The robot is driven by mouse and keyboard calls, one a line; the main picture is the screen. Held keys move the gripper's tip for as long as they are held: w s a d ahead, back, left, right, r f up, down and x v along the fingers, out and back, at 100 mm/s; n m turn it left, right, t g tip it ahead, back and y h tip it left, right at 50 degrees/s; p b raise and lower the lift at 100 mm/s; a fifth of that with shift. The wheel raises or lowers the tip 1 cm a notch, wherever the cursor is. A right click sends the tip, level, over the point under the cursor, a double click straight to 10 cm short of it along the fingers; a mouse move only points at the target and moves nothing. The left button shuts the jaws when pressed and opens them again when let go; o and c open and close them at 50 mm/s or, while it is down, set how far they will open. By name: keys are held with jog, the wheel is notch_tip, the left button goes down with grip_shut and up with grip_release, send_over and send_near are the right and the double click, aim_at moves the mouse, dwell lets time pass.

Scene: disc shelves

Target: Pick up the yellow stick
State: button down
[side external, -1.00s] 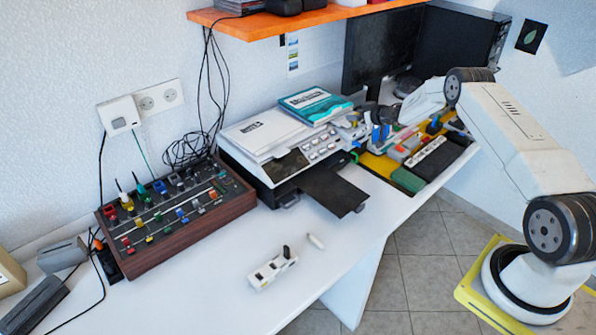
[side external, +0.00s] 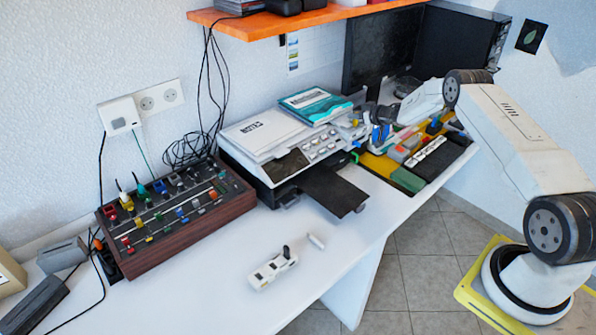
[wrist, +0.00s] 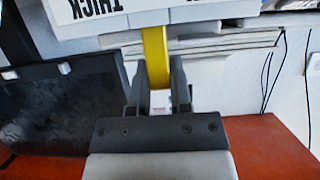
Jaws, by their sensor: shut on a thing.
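The yellow stick (wrist: 156,60) stands between the two dark fingers of my gripper (wrist: 158,75) in the wrist view. The fingers are shut on it, and its far end runs out past the top of the fingertips. In the side external view, my gripper (side external: 358,122) is beside the right end of the printer, low over the desk.
The printer (side external: 265,140) with a teal book (side external: 315,102) on top stands left of my gripper. A yellow board (side external: 378,166) with coloured blocks lies to the right. An orange shelf (side external: 300,20) overhangs. The front desk (side external: 220,275) is mostly clear.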

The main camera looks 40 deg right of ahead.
jog(key=shift+r, duration=0.1)
jog(key=shift+r, duration=0.85)
jog(key=shift+s+r, duration=0.15)
jog(key=shift+r, duration=0.7)
jog(key=s+a+r, duration=0.6)
jog(key=s+r, duration=0.3)
jog(key=s, duration=0.3)
jog(key=shift+s+r, duration=0.2)
